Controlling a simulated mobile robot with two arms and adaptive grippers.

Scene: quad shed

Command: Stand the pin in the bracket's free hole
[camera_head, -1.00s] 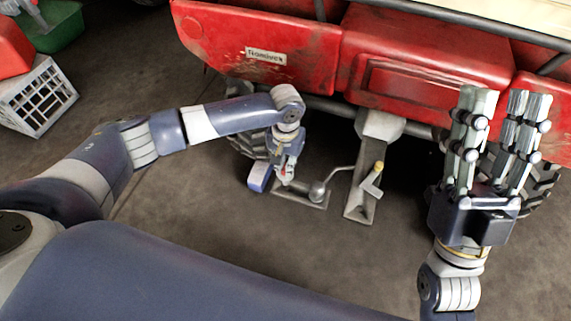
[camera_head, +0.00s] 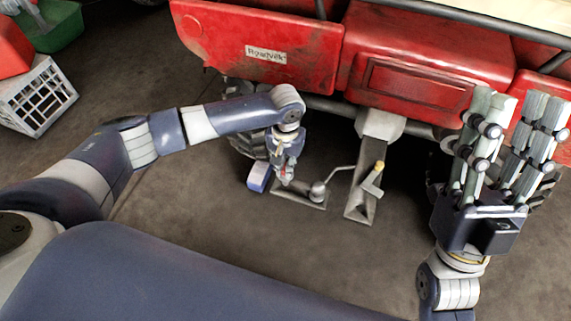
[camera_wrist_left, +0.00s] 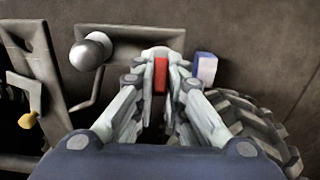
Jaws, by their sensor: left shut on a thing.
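My left gripper (camera_head: 286,176) points down over the left end of a grey plate, the bracket (camera_head: 316,206), in front of the red vehicle. It is shut on a red piece, taken to be the pin (camera_wrist_left: 160,75), which shows between the fingers in the left wrist view. The pin's lower end and the hole under it are hidden by the fingers, so I cannot tell whether it is in the hole. A grey ball (camera_head: 318,190) stands on the bracket, right of the gripper. My right gripper (camera_head: 518,105) is open and empty, pointing up at the right.
A blue and white block (camera_head: 259,178) lies just left of the left gripper. A long grey bar (camera_head: 360,205) with a yellow-ended handle (camera_head: 378,167) lies right of the bracket. The vehicle (camera_head: 420,70) overhangs behind. A white crate (camera_head: 38,97) stands far left. The front floor is clear.

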